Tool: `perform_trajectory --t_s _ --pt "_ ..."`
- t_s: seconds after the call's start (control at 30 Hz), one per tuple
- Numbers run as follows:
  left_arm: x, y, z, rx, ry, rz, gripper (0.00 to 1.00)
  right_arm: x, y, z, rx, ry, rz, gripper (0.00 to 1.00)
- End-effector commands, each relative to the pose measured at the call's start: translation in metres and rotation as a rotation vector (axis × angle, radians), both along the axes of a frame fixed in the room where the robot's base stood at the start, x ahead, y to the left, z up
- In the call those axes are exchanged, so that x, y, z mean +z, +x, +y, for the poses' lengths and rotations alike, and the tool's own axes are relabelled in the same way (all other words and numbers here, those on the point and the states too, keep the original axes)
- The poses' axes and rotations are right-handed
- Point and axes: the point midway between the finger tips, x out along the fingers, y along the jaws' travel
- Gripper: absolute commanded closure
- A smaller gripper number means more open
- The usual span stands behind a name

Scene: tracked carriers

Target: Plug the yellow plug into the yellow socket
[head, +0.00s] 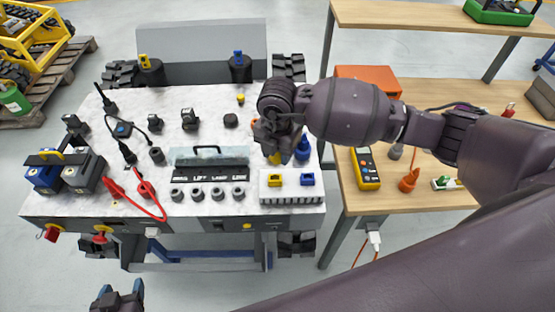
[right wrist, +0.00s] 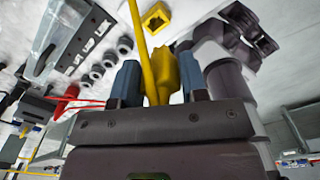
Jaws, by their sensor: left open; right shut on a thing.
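My right gripper (head: 273,150) is shut on the yellow plug (head: 275,158), above the pale carrier top. In the right wrist view the yellow plug (right wrist: 165,72) sits between the two blue fingertips (right wrist: 160,85), with a yellow cable (right wrist: 141,40) running up from it. The yellow socket (head: 275,180) is on a white block at the carrier's front right. It also shows in the right wrist view (right wrist: 155,17), apart from the plug. My left gripper (head: 121,292) is open and empty at the bottom left, in front of the carrier.
A blue socket (head: 307,179) sits right of the yellow one, with a blue plug (head: 302,149) behind it. A dark handled box (head: 208,163) and several grey round sockets (head: 208,194) are to the left. A red cable (head: 140,200) lies further left. A wooden table (head: 440,95) stands at right.

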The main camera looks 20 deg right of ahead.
Motion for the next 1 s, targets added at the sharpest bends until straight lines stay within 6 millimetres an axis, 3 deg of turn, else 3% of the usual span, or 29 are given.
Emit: perform_trajectory --t_s 0.63,1.0 --pt "0.000 0.003 -0.002 -0.001 -0.004 -0.005 0.36 0.003 0.006 -0.002 0.003 0.001 0.001 0.84" --pt "-0.013 0.002 -0.002 0.000 -0.004 -0.002 0.36 -0.015 0.006 -0.002 0.003 0.001 0.001 0.84"
